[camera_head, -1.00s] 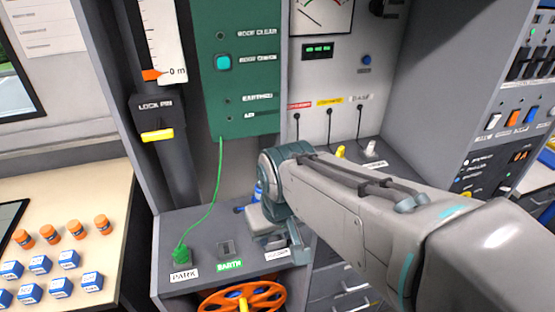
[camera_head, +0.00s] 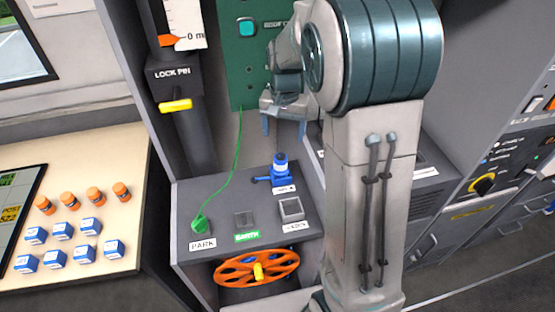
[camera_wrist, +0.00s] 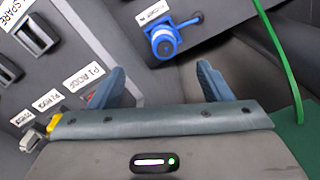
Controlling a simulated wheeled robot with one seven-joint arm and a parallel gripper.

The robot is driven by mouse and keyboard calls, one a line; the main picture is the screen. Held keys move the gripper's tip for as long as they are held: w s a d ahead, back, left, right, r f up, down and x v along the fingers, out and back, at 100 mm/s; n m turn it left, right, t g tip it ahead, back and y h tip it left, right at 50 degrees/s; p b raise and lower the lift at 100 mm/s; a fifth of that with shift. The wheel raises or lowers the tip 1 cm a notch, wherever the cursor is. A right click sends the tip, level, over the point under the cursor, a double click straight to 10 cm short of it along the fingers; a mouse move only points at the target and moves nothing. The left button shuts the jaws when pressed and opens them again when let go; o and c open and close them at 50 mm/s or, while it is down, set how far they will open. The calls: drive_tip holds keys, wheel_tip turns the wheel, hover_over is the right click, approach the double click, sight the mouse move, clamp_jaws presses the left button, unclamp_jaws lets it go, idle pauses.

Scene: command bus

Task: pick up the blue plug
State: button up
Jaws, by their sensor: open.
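The blue plug (camera_head: 279,170) stands on the back of the grey console, with a pale ring near its top and a blue part reaching left at its foot. In the wrist view, the blue plug (camera_wrist: 163,42) is seen from above, beyond the fingertips and between their lines, beside a small white label. My gripper (camera_head: 284,130) hangs above the plug in the head view, apart from it. In the wrist view, my gripper (camera_wrist: 160,78) has its two blue fingers spread with nothing between them.
A green plug (camera_head: 200,224) with a green cord sits at the console's left, and an empty square socket (camera_head: 291,209) lies in front of the blue plug. An orange wheel (camera_head: 256,268) is below. The green cord (camera_wrist: 280,55) runs down the wrist view's right side.

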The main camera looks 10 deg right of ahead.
sight(281, 154)
drive_tip(key=shift+w+f, duration=0.9)
drive_tip(key=shift+w, duration=0.05)
wheel_tip(281, 154, down, 8)
drive_tip(key=shift+r, duration=0.1)
drive_tip(key=shift+s+a+f+p, duration=0.1)
drive_tip(key=shift+f+p, duration=0.25)
drive_tip(key=shift+f, duration=1.05)
drive_tip(key=shift+s+f+p, duration=0.1)
drive_tip(key=shift+f+p, duration=0.25)
drive_tip(key=shift+f, duration=1.05)
drive_tip(key=c, duration=1.2)
